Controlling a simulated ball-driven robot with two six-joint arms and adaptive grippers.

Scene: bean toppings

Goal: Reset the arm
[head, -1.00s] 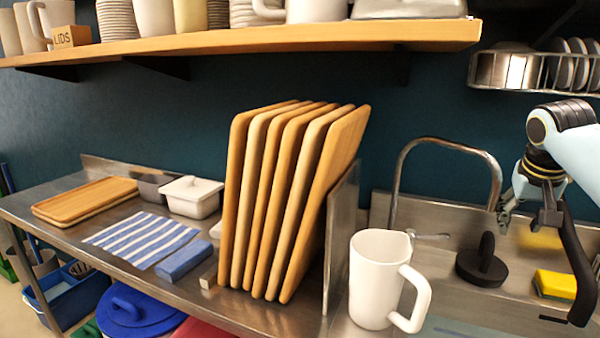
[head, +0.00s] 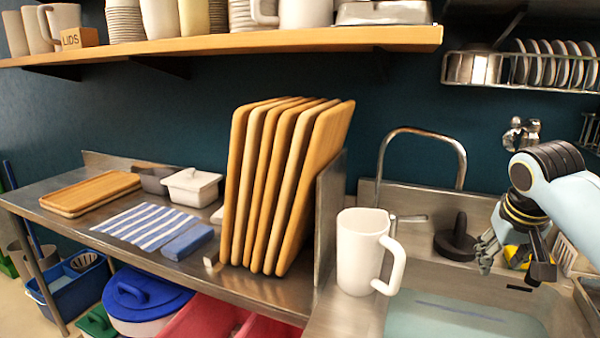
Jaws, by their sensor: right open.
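My right gripper (head: 515,262) comes in from the right and hangs over the back of the sink, fingers pointing down. It is open, and nothing shows held in it. It partly hides a yellow sponge (head: 512,256) behind it. A white pitcher-like mug (head: 360,250) stands upright on the counter left of the sink, apart from the gripper, its handle to the right. My left gripper is not in view.
A sink basin (head: 455,318) lies below the gripper, with a curved faucet (head: 420,132) and a black round object (head: 457,238) behind it. Upright wooden boards (head: 285,185) and a metal divider (head: 328,215) stand left. A dish rack (head: 525,70) hangs above.

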